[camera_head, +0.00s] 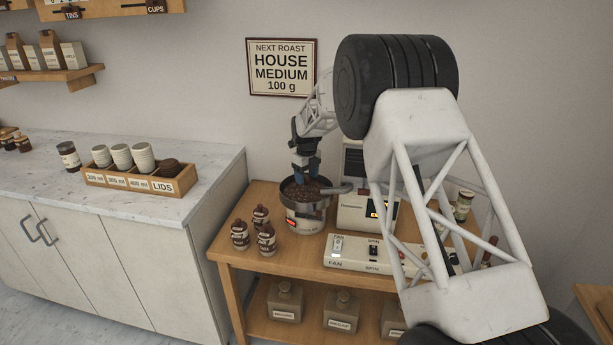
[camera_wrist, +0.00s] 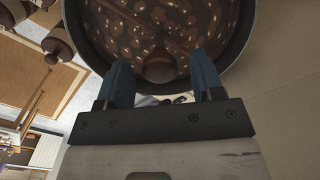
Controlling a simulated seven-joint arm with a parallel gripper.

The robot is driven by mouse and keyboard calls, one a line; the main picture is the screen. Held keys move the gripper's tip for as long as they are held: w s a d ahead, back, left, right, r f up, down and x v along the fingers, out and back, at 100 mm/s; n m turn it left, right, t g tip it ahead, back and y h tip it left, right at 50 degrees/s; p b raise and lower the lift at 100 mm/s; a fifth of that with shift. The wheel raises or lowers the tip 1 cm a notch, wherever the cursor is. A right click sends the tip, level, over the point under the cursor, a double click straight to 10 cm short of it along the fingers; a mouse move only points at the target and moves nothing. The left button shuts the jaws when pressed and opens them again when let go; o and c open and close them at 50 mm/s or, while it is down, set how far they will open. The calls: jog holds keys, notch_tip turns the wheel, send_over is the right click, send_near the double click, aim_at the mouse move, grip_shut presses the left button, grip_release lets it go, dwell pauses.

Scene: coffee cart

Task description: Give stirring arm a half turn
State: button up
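The steel roasting pan (camera_head: 304,217) stands on the wooden cart with brown beans inside. It fills the top of the wrist view (camera_wrist: 252,30). The stirring arm shows in the wrist view as a thin brown bar over the beans, with a round brown knob (camera_wrist: 160,68) near the pan's near rim. My gripper (camera_head: 305,171) points down over the pan. In the wrist view its two blue fingers (camera_wrist: 161,76) are apart, one on each side of the knob, with gaps showing. I cannot tell whether the fingertips are level with the knob. The head view does not show the stirring arm clearly.
Several brown-capped jars (camera_head: 240,235) stand left of the pan. A white switch panel (camera_head: 352,255) marked FAN and SPIN lies in front, and a white machine with a display (camera_head: 353,212) stands to the right. My arm hides the cart's right part.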

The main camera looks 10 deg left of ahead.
jog(key=shift+r, duration=3.95)
